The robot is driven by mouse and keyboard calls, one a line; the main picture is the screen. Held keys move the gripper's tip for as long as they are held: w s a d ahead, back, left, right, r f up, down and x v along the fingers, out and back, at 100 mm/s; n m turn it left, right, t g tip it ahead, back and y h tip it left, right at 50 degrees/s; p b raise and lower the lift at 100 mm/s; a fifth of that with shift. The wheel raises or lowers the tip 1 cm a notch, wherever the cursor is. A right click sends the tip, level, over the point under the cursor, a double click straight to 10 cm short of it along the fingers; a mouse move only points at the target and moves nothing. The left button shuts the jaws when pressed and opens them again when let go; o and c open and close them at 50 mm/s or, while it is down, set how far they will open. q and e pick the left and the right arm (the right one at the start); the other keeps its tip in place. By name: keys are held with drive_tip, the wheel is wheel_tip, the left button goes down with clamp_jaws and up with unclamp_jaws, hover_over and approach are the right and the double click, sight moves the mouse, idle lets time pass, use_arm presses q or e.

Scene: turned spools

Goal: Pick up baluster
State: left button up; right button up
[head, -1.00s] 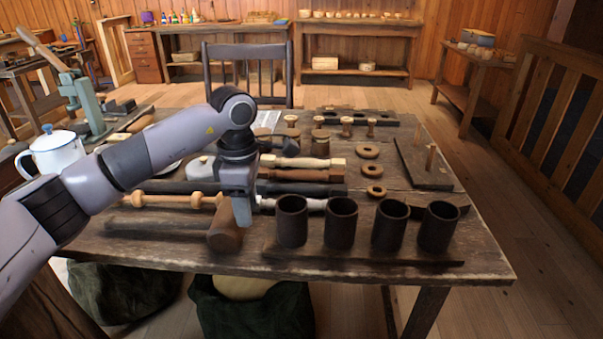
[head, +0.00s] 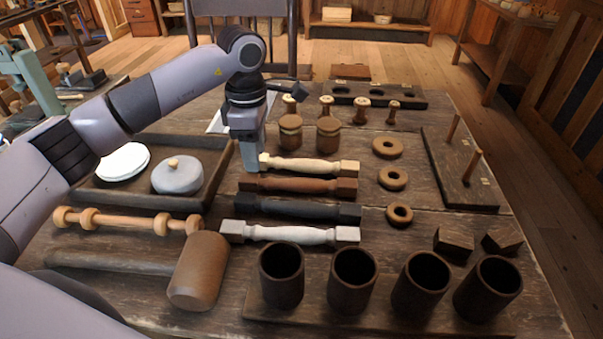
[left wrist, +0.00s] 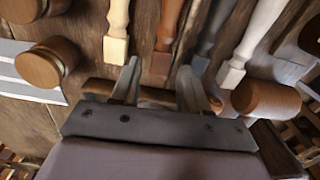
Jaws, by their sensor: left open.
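Several balusters lie side by side on the bench: a cream one (head: 310,167), a reddish-brown one (head: 298,186), a black one (head: 297,209) and a pale grey-white one (head: 290,234). My left gripper (head: 251,166) points down by the left end of the cream baluster. In the left wrist view the fingers (left wrist: 158,68) are open with no baluster between them. Ends of the cream (left wrist: 116,35), brown (left wrist: 168,30) and pale (left wrist: 250,47) balusters show beyond the fingertips. My right gripper is not in view.
A mallet (head: 200,270) and a ringed spindle (head: 125,220) lie at left, near a tray (head: 212,178) with lidded things. Dark cups (head: 352,277) stand in front. Lidded jars (head: 290,133) stand behind the balusters, wooden rings (head: 392,178) to their right.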

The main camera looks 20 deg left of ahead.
sight(258, 178)
use_arm(q)
drive_tip(key=f, duration=0.6)
drive_tip(key=shift+s+d+f, duration=0.2)
drive_tip(key=shift+f, duration=0.15)
drive_tip(key=c, duration=0.8)
